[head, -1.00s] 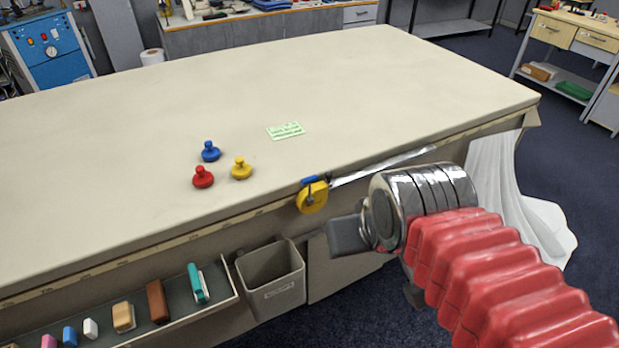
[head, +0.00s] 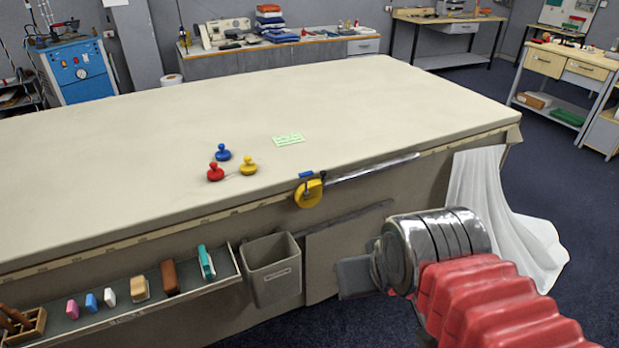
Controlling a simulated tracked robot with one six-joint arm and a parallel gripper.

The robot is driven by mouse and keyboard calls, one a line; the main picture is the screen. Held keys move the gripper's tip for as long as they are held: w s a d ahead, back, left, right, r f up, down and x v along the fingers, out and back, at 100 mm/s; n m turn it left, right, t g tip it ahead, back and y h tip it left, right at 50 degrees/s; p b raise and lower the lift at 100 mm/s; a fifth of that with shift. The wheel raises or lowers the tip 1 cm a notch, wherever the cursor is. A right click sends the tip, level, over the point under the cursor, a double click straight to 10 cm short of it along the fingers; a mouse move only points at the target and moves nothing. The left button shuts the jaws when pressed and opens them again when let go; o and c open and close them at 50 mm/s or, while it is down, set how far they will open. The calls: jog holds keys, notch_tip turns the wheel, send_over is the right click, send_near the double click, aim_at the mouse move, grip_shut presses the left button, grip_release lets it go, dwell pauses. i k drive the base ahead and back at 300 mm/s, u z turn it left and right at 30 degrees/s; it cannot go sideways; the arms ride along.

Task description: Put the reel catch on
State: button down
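A yellow reel (head: 309,193) hangs at the front edge of the long cloth table (head: 150,130). A small blue catch (head: 306,174) shows at its top; I cannot tell whether it is on or off. A silver strip (head: 375,168) runs from the reel to the right along the edge. My gripper (head: 354,278) is below and to the right of the reel, apart from it, in front of the table's side. Only a grey finger part shows, and my wrist hides the rest, so its opening cannot be told.
Three knobbed weights, blue (head: 223,155), red (head: 215,173) and yellow (head: 248,166), stand on the table near a green card (head: 288,139). A grey bin (head: 272,270) and a tray (head: 120,310) of small items hang below the edge. White cloth (head: 495,210) drapes at the right.

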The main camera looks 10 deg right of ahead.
aim_at(304, 175)
jog(key=k, duration=0.65)
jog(key=u, duration=0.45)
jog(key=i, duration=0.65)
jog(key=u, duration=0.6)
jog(key=i, duration=1.55)
jog(key=z, duration=0.7)
